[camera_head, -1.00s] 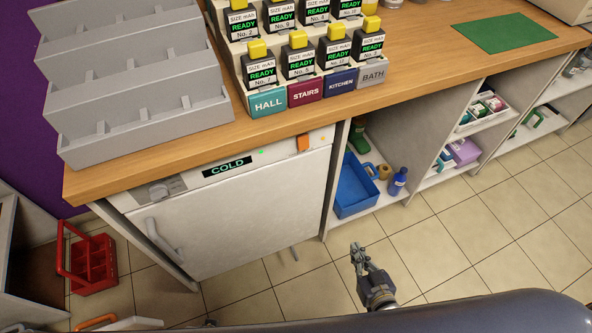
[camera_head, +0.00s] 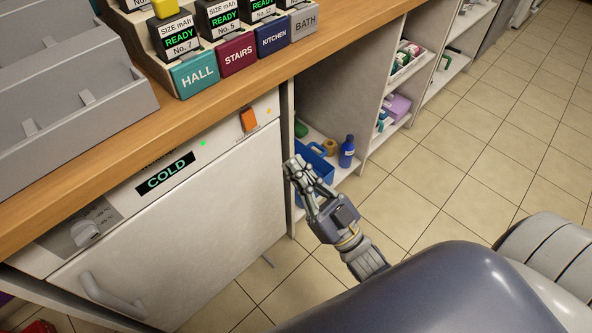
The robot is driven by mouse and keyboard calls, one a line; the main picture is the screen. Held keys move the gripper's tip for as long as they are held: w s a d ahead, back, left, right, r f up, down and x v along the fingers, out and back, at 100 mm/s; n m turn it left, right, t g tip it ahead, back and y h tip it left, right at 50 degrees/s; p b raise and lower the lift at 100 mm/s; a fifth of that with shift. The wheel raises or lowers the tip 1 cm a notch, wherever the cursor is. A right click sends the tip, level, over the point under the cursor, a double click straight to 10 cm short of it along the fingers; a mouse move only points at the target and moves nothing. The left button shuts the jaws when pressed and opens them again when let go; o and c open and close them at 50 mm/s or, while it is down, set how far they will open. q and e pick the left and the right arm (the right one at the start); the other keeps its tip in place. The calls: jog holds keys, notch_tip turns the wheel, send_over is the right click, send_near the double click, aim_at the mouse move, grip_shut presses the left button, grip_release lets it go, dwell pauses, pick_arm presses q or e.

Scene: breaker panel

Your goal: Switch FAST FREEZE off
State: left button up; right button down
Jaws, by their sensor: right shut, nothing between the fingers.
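The orange FAST FREEZE switch (camera_head: 249,119) is on the right end of the white freezer's control strip, with a small orange light to its right. Its label is too small to read. The freezer (camera_head: 190,220) is under the counter, and its display (camera_head: 167,174) reads COLD beside a green light. My right gripper (camera_head: 292,166) is shut and empty, to the right of and below the switch, in front of the freezer's right edge. It is apart from the switch in the picture. My left gripper is not in view.
A dial (camera_head: 85,233) and a handle (camera_head: 108,297) are at the freezer's left. The wooden counter (camera_head: 130,125) overhangs the strip. A blue bin (camera_head: 316,162) and blue bottle (camera_head: 347,151) are in the open shelf. The tiled floor at right is clear.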

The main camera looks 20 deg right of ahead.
aim_at(247, 113)
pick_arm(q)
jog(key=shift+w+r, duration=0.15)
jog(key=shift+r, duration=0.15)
pick_arm(e)
jog(key=shift+w+a+r, duration=0.45)
jog(key=shift+w+a, duration=0.1)
jog(key=shift+w, duration=0.95)
jog(key=shift+w+a+r, duration=0.45)
jog(key=shift+w+a, duration=0.1)
jog(key=shift+w, duration=0.9)
jog(key=shift+w+a+r, duration=0.45)
jog(key=shift+w+a, duration=0.1)
jog(key=shift+w, duration=0.95)
pick_arm(q)
jog(key=shift+b, duration=0.3)
